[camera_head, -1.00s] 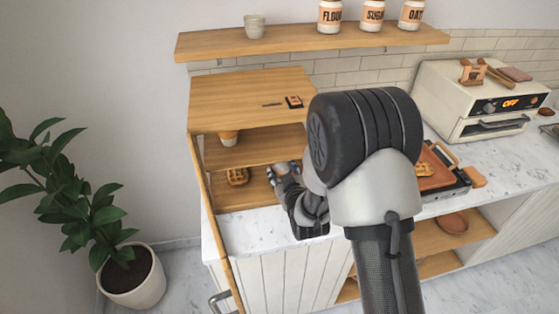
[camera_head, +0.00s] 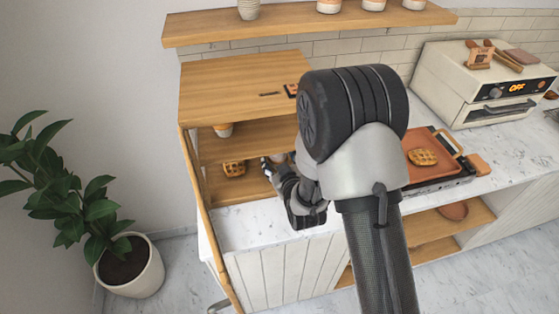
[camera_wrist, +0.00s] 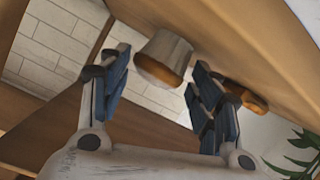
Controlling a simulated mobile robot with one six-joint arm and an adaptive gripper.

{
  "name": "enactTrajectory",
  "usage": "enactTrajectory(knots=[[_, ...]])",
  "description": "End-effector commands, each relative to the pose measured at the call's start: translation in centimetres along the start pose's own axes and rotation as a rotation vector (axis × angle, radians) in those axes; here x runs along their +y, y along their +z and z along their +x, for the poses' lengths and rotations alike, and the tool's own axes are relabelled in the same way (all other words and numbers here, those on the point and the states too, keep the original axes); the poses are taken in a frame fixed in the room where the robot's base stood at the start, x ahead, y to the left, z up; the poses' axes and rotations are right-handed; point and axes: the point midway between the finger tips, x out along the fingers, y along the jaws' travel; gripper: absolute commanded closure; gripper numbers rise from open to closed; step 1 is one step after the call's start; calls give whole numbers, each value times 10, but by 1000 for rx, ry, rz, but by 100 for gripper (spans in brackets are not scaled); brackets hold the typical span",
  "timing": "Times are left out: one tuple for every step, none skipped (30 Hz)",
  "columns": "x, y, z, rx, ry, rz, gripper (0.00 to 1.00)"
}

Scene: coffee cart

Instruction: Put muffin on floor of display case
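The muffin (camera_wrist: 165,55), in a pale grey wrapper with a brown top, shows between my fingers in the wrist view, which is rolled so that its top points down the picture. Its base is at the wooden floor (camera_wrist: 238,40) of the display case; the contact is hard to make out. My gripper (camera_wrist: 160,80) is open, one finger on each side of the muffin, with narrow gaps. In the head view my gripper (camera_head: 268,167) reaches into the lower level of the display case (camera_head: 245,85), and my arm hides much of that area.
A waffle (camera_head: 234,169) lies on the case floor left of my gripper; it also shows in the wrist view (camera_wrist: 247,96). Another waffle (camera_head: 422,157) lies on the griddle (camera_head: 415,175) at the right.

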Motion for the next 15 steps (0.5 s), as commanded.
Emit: enactTrajectory(knots=[[0,0,0,0,0,0,36],[0,0,0,0,0,0,34],[0,0,0,0,0,0,34],[0,0,0,0,0,0,34],[0,0,0,0,0,0,34],[0,0,0,0,0,0,34],[0,0,0,0,0,0,34],[0,0,0,0,0,0,34],[0,0,0,0,0,0,34],[0,0,0,0,0,0,34],[0,0,0,0,0,0,34],[0,-1,0,0,0,0,34],[1,-2,-1,0,0,0,34],[1,-3,-1,0,0,0,34],[2,-4,-3,0,0,0,34]])
